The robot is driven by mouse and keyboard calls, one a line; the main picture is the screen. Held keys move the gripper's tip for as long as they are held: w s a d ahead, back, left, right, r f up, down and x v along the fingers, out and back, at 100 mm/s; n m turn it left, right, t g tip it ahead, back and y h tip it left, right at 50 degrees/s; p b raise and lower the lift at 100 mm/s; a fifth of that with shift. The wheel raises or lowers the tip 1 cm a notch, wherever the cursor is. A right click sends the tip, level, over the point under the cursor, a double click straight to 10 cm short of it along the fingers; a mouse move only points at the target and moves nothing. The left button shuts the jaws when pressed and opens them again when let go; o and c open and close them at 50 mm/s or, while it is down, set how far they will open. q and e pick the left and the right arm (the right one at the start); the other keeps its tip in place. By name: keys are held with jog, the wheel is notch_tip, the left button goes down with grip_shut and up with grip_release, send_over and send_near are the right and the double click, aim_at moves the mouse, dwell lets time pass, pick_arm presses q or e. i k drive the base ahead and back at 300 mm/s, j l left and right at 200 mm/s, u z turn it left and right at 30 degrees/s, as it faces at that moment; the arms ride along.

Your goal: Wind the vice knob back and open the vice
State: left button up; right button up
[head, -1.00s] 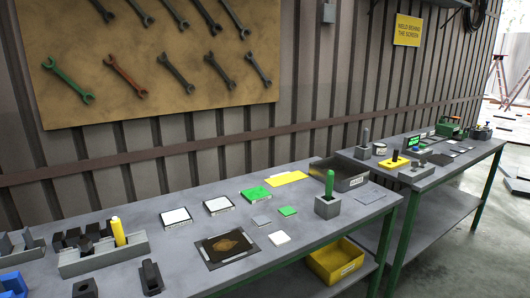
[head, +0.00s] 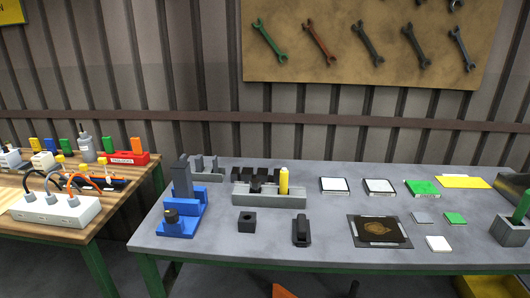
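In the head view a blue vice (head: 186,211) stands at the left end of the grey metal table. A dark knob (head: 171,215) with a yellow mark sits at its front. A grey upright block (head: 182,177) stands in the vice between its parts; I cannot tell how tightly the jaws hold it. Neither of my grippers can be made out; a small dark and orange piece at the bottom edge may belong to me.
A wooden table (head: 120,187) with a power strip (head: 55,210) stands at left.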

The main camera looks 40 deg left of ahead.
aim_at(171, 215)
jog(key=u, duration=1.75)
